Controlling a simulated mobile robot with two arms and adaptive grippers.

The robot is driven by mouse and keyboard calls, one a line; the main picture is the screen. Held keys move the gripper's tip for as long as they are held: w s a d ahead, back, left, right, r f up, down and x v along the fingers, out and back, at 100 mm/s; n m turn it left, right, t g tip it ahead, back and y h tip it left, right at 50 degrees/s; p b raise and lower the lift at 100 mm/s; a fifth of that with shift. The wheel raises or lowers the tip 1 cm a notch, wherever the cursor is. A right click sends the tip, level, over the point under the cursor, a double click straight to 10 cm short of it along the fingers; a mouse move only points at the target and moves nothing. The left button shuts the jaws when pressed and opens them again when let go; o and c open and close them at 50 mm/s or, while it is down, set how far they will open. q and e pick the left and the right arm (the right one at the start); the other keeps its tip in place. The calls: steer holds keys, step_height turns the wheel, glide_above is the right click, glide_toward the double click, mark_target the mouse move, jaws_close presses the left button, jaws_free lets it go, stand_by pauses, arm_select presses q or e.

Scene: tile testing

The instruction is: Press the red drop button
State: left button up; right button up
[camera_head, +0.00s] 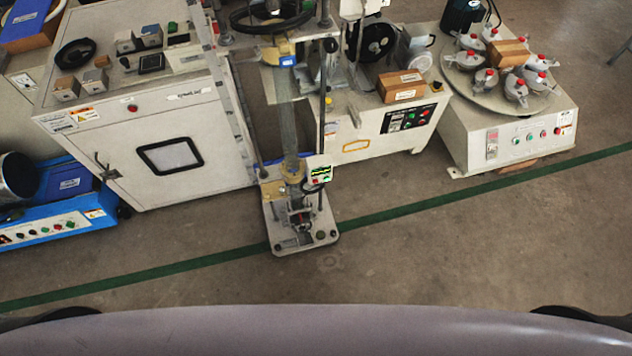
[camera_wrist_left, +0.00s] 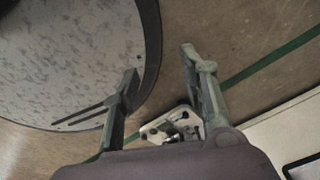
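A tall drop tester stands in the middle of the head view, with a clear vertical tube (camera_head: 285,110) above a pale base plate (camera_head: 302,232). A small control box (camera_head: 319,174) with a lit green display is fixed to its right side. Tiny red and green spots show below the display; which one is the drop button is too small to tell. My left gripper (camera_wrist_left: 160,60) is open and empty in the left wrist view, its two fingers apart. Part of the tester's base (camera_wrist_left: 172,127) shows beyond it, between the fingers. My right gripper is in neither view.
A white cabinet (camera_head: 170,157) stands left of the tester. A bench with a control panel (camera_head: 407,119) and a round-table machine (camera_head: 522,138) stand to the right. A blue machine (camera_head: 60,222) is at far left. The floor in front, crossed by a green line (camera_head: 430,203), is clear.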

arm_select(q)
steer(key=shift+w, duration=0.4)
steer(key=shift+s, duration=0.8)
steer(key=c, duration=0.7)
jaws_close()
steer(key=shift+w, duration=0.2)
